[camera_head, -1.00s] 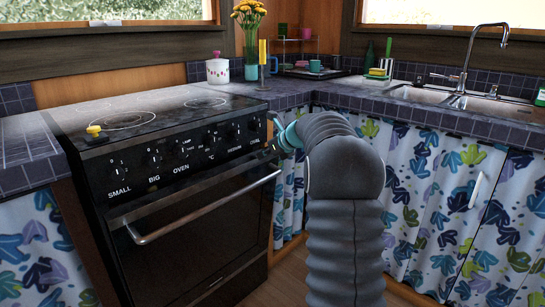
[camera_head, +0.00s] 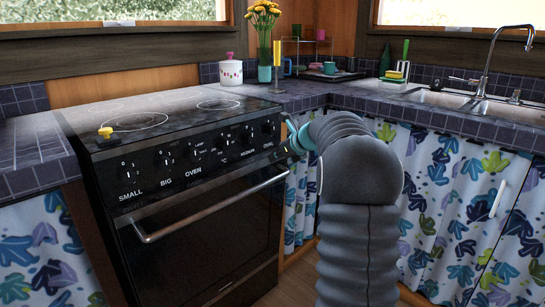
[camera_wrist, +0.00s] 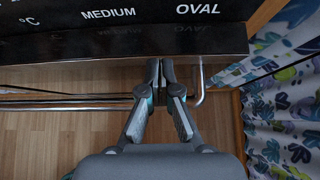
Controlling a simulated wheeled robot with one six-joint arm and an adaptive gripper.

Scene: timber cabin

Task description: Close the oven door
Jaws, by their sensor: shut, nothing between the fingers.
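The black oven (camera_head: 185,170) stands at the left in the head view. Its door (camera_head: 215,245) is upright and looks about flush with the front; I cannot tell whether a thin gap is left. The door's metal bar handle (camera_head: 210,208) runs across below the knobs, and it shows in the wrist view (camera_wrist: 70,98). My gripper (camera_wrist: 166,62) is shut and empty. Its fingertips are at the lower edge of the knob panel (camera_wrist: 110,30), just left of the handle's right end. In the head view my gripper (camera_head: 285,155) is at the oven's right front, partly hidden by my arm.
A tiled counter (camera_head: 310,97) adjoins the oven on the right, with a flower vase (camera_head: 265,58) and a white pot (camera_head: 231,72) on it. Patterned curtains (camera_head: 450,190) hang below the sink. Wooden floor (camera_wrist: 60,145) is clear below the gripper.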

